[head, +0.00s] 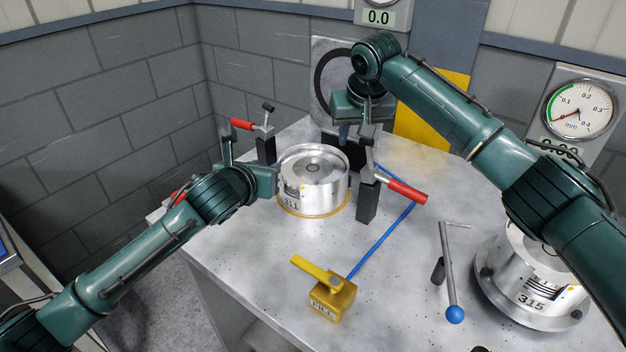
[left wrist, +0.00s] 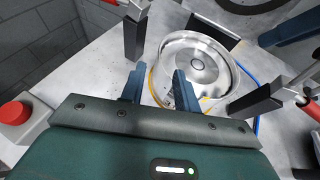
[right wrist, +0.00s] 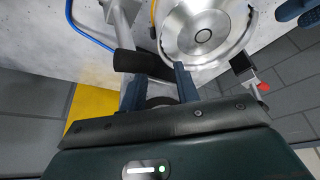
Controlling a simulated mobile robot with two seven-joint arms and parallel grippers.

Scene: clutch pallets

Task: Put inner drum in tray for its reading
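A silver drum marked 311 (head: 313,185) stands upright in the middle of the table, with a yellow ring round its base. It also shows in the left wrist view (left wrist: 200,65) and right wrist view (right wrist: 205,35). A second silver drum marked 315 (head: 530,277) sits on a round metal base (head: 490,290) at right, partly behind my right arm. My left gripper (head: 272,182) is open and empty beside drum 311's left side; its fingers (left wrist: 160,80) point at the drum. My right gripper (head: 357,133) is open behind and above drum 311. No tray is clearly identifiable.
Red-handled clamps stand left (head: 264,130) and right (head: 385,188) of drum 311. A yellow lever block (head: 332,300) with a blue hose lies in front. A blue-knobbed rod (head: 449,270) stands near drum 315. A dial gauge (head: 577,110) hangs at right.

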